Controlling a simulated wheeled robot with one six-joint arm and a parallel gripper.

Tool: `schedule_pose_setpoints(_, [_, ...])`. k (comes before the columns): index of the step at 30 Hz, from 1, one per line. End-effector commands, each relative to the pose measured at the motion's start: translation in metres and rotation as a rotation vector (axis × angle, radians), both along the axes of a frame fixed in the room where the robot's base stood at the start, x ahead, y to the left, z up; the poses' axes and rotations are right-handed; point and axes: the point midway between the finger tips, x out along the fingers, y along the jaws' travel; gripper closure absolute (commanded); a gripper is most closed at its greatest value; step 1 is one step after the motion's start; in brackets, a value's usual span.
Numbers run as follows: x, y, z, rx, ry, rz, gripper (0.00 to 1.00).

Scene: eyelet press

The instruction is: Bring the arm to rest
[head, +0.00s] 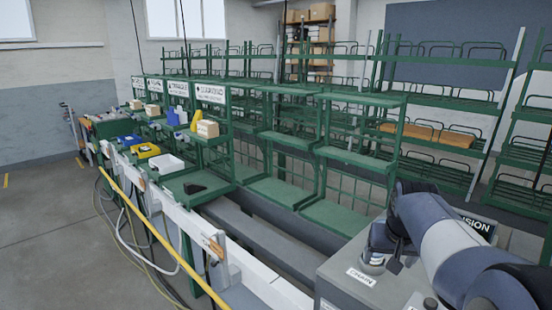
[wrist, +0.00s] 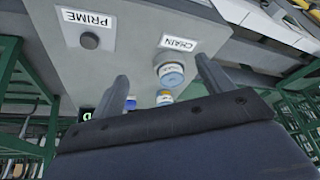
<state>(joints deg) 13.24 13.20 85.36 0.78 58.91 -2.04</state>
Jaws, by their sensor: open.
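My arm (head: 440,235) reaches in from the lower right of the head view, over a grey control box (head: 345,280). In the wrist view my gripper (wrist: 163,70) is open, its two dark fingers wide apart with nothing held between them. The fingers point toward the face of the control box (wrist: 125,50), which carries a CHAIN label (wrist: 180,43) and a PRIME label (wrist: 83,18). A round knob with a pale blue cap (wrist: 171,75) shows between the fingers. I cannot tell whether a finger touches it.
A dark button (wrist: 89,40) sits below the PRIME label. Green racks (head: 350,150) stand behind the box. A green bench (head: 195,185) with small yellow, blue and white bins runs along the left. Open floor (head: 45,230) lies at far left, with loose cables beside the bench.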

Motion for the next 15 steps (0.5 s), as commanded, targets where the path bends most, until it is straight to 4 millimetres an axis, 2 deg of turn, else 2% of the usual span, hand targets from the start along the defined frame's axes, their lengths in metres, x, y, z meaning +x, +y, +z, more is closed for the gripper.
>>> schedule_pose_setpoints(3, [0.000,0.000,0.000,0.000,0.001,0.000,0.25])
schedule_pose_setpoints(9, [-0.002,0.015,-0.027,0.001,0.004,0.030,0.25])
schedule_pose_setpoints(15, [-0.002,0.020,-0.036,0.000,0.002,0.039,0.25])
